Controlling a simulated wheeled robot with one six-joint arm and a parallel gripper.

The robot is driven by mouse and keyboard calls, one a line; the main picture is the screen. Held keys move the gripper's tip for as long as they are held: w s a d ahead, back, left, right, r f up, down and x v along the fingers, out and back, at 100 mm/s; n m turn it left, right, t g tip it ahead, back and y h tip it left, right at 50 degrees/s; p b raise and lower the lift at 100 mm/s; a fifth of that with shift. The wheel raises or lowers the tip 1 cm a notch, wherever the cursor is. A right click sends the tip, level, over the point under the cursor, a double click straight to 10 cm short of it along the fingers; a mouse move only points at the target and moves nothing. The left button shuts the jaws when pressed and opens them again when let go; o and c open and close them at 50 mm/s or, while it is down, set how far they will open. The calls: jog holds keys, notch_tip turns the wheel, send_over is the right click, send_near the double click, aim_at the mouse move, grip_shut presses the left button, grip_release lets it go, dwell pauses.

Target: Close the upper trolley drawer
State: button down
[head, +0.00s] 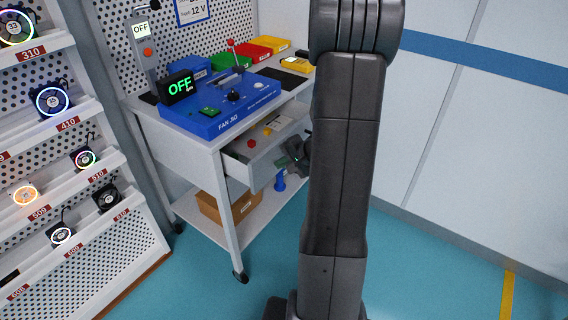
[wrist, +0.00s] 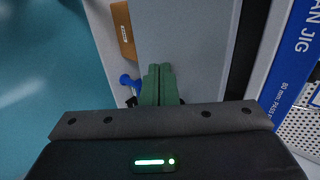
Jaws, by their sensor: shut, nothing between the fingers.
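The upper trolley drawer (head: 262,168) stands pulled out below the trolley top in the head view, with small red and yellow items inside. Its right end is partly hidden by my arm. My gripper (head: 297,152) is at the right part of the drawer front, mostly behind my arm. In the wrist view my gripper's green fingers (wrist: 158,84) are together and empty. They point at the plain grey drawer front (wrist: 188,40). I cannot tell whether they touch it.
The trolley (head: 185,143) carries a blue fan jig (head: 225,107) and coloured bins. Below are a cardboard box (head: 228,207) and a blue object (head: 280,182) on the lower shelf. A fan rack (head: 60,140) stands left. Teal floor (head: 430,270) is clear at right.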

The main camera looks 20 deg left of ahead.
jog(key=w+a, duration=0.1)
jog(key=a, duration=0.2)
jog(key=w+a, duration=0.1)
jog(key=a, duration=0.3)
jog(key=w+a, duration=0.2)
jog(key=a, duration=0.2)
jog(key=shift+b, duration=0.3)
jog(key=shift+w+a+r, duration=0.1)
jog(key=shift+a+r, duration=0.05)
